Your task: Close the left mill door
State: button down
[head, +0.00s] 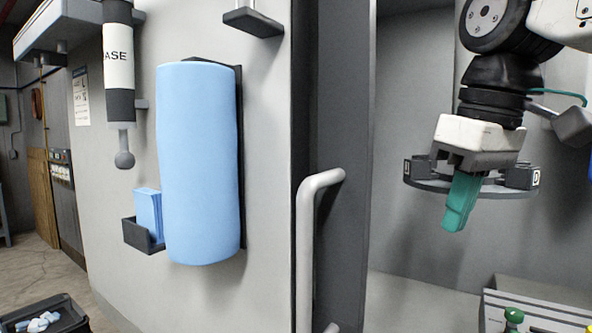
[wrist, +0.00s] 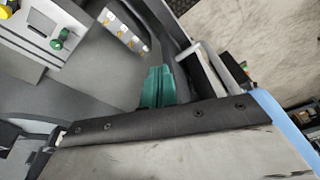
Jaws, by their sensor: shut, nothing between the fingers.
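The left mill door shows in the head view as an upright dark grey edge panel (head: 341,120) with a pale tubular handle (head: 305,240). An open bay shows right of it. In the wrist view a dark strip with screws (wrist: 150,122) crosses below the fingers, and the handle (wrist: 214,68) stands at its right end. My gripper (head: 459,207) hangs right of the door edge in the head view, apart from the handle, with its green fingers together and empty.
A blue roll (head: 203,160) and a small holder of blue cloths (head: 149,213) hang on the light grey panel left of the handle. A control box (head: 545,305) with green and yellow knobs is at lower right. A black tray (head: 65,318) stands at lower left.

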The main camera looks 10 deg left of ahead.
jog(key=w+a+r+n+y, duration=0.1)
jog(key=a+r+n, duration=0.4)
jog(key=a, duration=0.4)
jog(key=a+r+n, duration=0.2)
jog(key=a+r, duration=0.6)
jog(key=shift+g+y, duration=0.3)
jog(key=shift+g, duration=0.1)
jog(key=x, duration=0.9)
jog(key=shift+w+a+f, duration=0.1)
jog(key=shift+f, duration=0.3)
